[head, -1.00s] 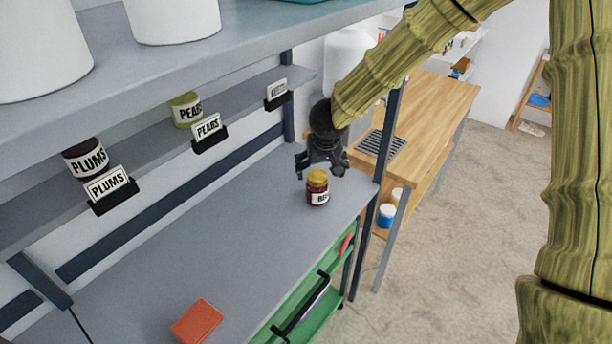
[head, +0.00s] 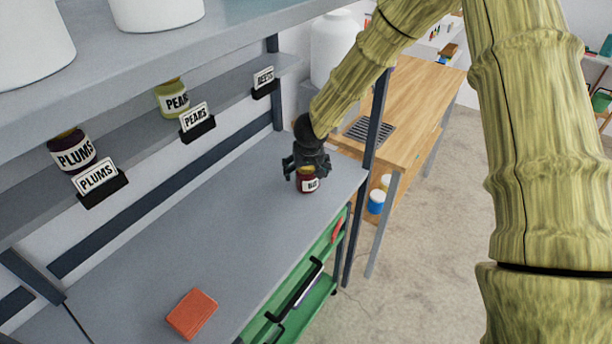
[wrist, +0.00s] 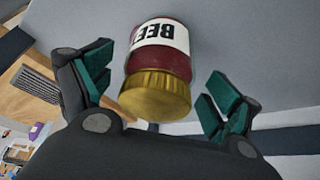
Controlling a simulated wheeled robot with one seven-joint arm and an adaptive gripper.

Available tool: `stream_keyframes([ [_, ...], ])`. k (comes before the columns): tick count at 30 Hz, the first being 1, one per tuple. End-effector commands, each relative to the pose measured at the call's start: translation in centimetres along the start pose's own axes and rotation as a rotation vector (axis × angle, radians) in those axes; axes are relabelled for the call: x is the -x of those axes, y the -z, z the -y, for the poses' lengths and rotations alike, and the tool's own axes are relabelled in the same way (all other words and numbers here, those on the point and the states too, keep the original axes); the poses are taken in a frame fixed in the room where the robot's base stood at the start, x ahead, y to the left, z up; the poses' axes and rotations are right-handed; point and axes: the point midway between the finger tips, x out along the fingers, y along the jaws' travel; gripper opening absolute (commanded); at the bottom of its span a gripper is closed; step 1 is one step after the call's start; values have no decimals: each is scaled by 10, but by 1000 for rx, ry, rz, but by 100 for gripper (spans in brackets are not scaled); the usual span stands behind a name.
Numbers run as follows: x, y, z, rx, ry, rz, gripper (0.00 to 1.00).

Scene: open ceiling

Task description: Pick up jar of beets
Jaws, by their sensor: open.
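The jar of beets (head: 308,184) stands upright on the grey worktop near its far right end. It is dark red with a white label and a gold lid. My gripper (head: 306,172) is just above it, with the fingers around the lid area in the head view, hiding part of the lid. In the wrist view the jar (wrist: 160,62) sits between the two green-padded fingers of my gripper (wrist: 158,92), with a gap on each side. The gripper is open and holds nothing.
A shelf above the worktop (head: 190,235) holds a plums jar (head: 72,152) and a pears jar (head: 172,98), with label holders, including an empty-looking beets place (head: 264,82). A red block (head: 192,314) lies at the front. A dark post (head: 376,130) stands right of the jar.

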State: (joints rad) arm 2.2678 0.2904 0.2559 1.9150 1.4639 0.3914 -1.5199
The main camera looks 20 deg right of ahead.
Motion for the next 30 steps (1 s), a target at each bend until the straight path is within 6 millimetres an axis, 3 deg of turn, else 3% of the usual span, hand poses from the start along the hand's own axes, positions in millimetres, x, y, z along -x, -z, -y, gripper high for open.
stream_keyframes([
  [12,-11,0,-1,-1,0,0,90],
  [24,-10,1,-1,-2,0,-2,22],
  [30,-10,1,-1,-2,0,-2,22],
])
